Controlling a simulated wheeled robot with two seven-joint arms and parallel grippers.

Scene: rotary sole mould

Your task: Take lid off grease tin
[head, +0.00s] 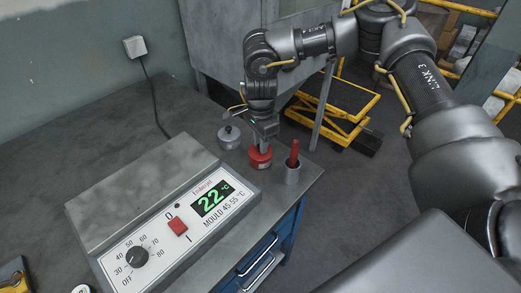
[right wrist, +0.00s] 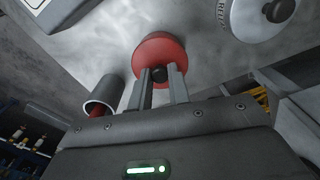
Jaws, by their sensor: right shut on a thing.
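The red round tin (head: 260,158) stands on the grey bench near its right corner. I take it to be the grease tin, though I can read no label on it. Its red lid (right wrist: 158,50) with a small black knob shows in the right wrist view. My right gripper (head: 263,144) is above the tin, pointing down, with its fingers (right wrist: 159,76) shut on the black knob. I cannot tell whether the lid is still seated on the tin. My left gripper is not in view.
A grey lidded tin (head: 229,136) with partly legible lettering stands behind left. A grey cup (head: 292,175) holding a red-handled tool stands close on the right, near the bench edge. The heater box (head: 150,200) reading 22 °C fills the front.

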